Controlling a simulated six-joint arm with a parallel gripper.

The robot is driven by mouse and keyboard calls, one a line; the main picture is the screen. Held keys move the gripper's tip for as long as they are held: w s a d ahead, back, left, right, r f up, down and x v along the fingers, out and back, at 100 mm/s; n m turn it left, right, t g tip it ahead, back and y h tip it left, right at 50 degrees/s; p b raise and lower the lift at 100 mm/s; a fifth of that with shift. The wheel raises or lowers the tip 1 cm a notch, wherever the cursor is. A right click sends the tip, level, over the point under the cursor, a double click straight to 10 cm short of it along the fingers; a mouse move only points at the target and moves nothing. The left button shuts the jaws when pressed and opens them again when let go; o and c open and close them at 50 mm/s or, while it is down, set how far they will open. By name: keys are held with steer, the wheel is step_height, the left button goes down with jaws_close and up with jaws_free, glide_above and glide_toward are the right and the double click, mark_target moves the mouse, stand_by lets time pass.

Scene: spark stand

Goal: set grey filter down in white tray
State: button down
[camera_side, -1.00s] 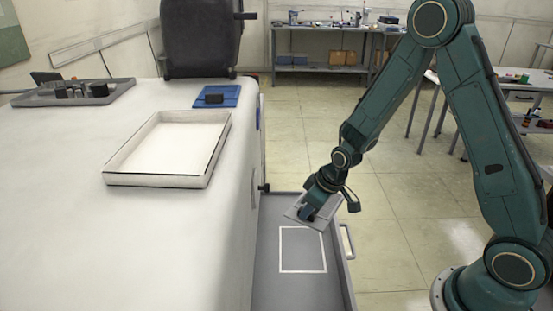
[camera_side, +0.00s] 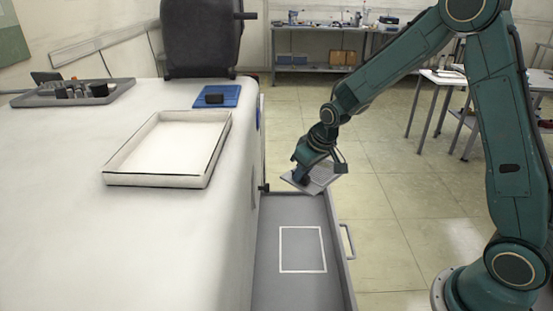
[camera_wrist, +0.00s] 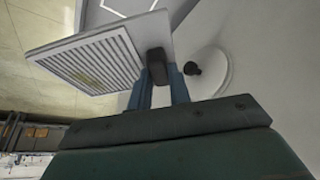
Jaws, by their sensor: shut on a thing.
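The grey filter (camera_side: 322,178) is a flat square panel with a slatted face. My gripper (camera_side: 303,177) is shut on one edge of it and holds it tilted, in the air above the far end of the open grey drawer.
The grey drawer (camera_side: 285,290) has a white square outline on its floor. A blue pad with a black block (camera_side: 214,99) lies behind the tray. A grey parts tray (camera_side: 75,92) and a dark upright case (camera_side: 200,38) stand farther back.

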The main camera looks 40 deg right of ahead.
steer(key=w+r+m, duration=0.1)
steer(key=w+r, duration=0.3)
steer(key=r, duration=0.6)
steer(key=w+r+m, duration=0.1)
steer(key=w+r, duration=0.3)
steer(key=r, duration=0.6)
steer(key=w+a+r+n, duration=0.1)
steer(key=a, duration=0.5)
steer(key=w+a+r+n, duration=0.1)
steer(key=a, duration=0.5)
steer(key=w+a+r+n, duration=0.1)
steer(key=a+r+n, duration=0.1)
steer(key=a, duration=0.4)
steer(key=shift+w+a+y, duration=0.2)
steer(key=shift+w+y, duration=0.2)
steer(key=s+a+r+n+y, duration=0.1)
steer(key=s+a+n, duration=0.2)
steer(key=a, duration=0.3)
steer(key=s+a+r+n+g+y, duration=0.1)
steer(key=s+a+r+n, duration=0.1)
steer(key=a, duration=0.5)
steer(key=shift+s+n, duration=0.7)
steer(key=shift+n, duration=0.2)
steer(key=shift+a+f, duration=0.15)
steer(key=shift+f, duration=3.3)
